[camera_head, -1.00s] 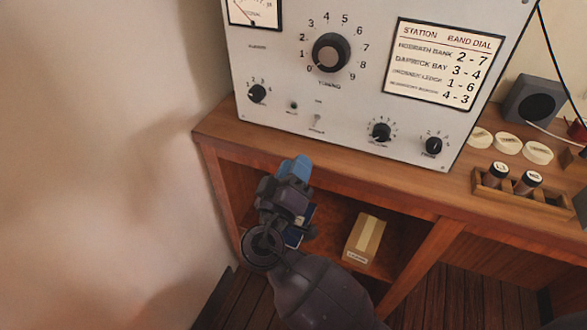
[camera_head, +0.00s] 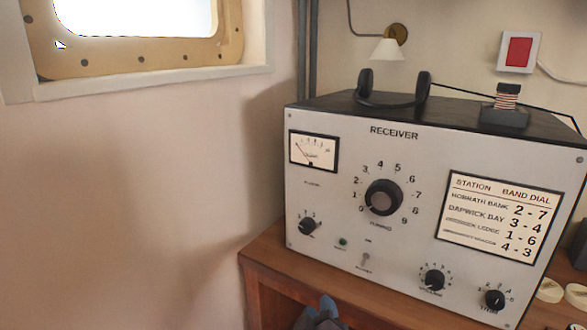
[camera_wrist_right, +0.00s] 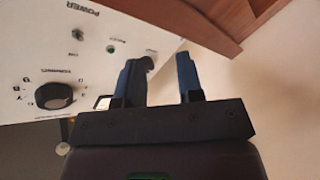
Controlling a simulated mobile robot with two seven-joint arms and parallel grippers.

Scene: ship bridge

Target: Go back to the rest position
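My right gripper (camera_head: 321,314) shows only as blue fingertips at the bottom edge of the head view, in front of the desk's front edge. In the right wrist view, its two blue fingers (camera_wrist_right: 162,78) stand apart with nothing held between them. The receiver's light panel with its power switch and a black knob shows beyond them. My left gripper is in neither view.
The grey receiver (camera_head: 333,219) stands on the wooden desk (camera_head: 262,254), with headphones (camera_head: 394,99) on top. A wall with a window frame (camera_head: 150,62) is at left. White discs (camera_head: 549,290) lie at right. Clear room is left of the desk.

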